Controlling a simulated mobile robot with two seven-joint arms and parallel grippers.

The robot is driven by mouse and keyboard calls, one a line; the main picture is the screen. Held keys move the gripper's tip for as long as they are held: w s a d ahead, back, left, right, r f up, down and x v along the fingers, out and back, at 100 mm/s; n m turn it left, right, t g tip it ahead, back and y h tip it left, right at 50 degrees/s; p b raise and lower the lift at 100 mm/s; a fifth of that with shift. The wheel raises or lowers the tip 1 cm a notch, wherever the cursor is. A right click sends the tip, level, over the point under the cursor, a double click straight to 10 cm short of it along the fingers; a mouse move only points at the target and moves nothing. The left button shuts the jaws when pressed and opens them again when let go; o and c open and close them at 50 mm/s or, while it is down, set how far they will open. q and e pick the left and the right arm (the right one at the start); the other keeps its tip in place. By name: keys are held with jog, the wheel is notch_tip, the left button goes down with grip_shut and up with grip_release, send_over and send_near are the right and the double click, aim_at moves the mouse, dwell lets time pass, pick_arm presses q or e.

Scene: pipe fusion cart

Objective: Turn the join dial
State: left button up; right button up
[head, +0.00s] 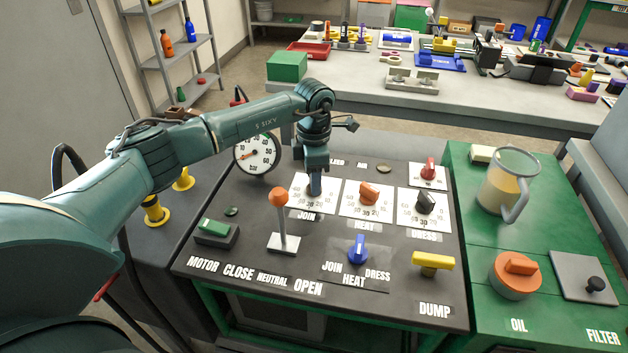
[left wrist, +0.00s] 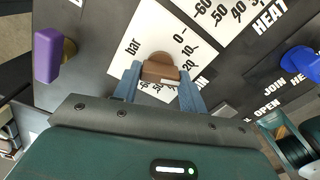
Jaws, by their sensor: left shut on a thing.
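The join dial is a brown knob (left wrist: 160,68) on a white scale plate marked "bar" in the left wrist view. In the head view its white plate (head: 300,203) sits above the JOIN label, and the knob is hidden behind my gripper. My left gripper (head: 315,186) points down onto this dial. In the left wrist view its two blue-grey fingers (left wrist: 158,88) stand on either side of the knob and are shut on it. My right gripper is not in view.
Beside it are the orange heat dial (head: 369,192), black dress dial (head: 426,201) and blue selector (head: 358,250). An orange-topped lever (head: 279,198) stands close in front. A pressure gauge (head: 257,153) is behind left. A jug (head: 510,182) stands on the green top at right.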

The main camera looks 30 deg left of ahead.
pick_arm(q)
jog(key=m+b, duration=0.1)
jog(key=m, duration=0.2)
jog(key=shift+m+b, duration=0.3)
jog(key=m+b, duration=0.1)
jog(key=m, duration=0.1)
jog(key=shift+m, duration=0.7)
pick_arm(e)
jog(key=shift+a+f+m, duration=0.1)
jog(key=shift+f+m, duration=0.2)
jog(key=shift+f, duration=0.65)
pick_arm(q)
jog(key=shift+m, duration=0.3)
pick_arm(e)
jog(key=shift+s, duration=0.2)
pick_arm(q)
jog(key=o, duration=1)
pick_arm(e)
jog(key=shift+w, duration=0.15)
pick_arm(q)
jog(key=shift+r, duration=0.1)
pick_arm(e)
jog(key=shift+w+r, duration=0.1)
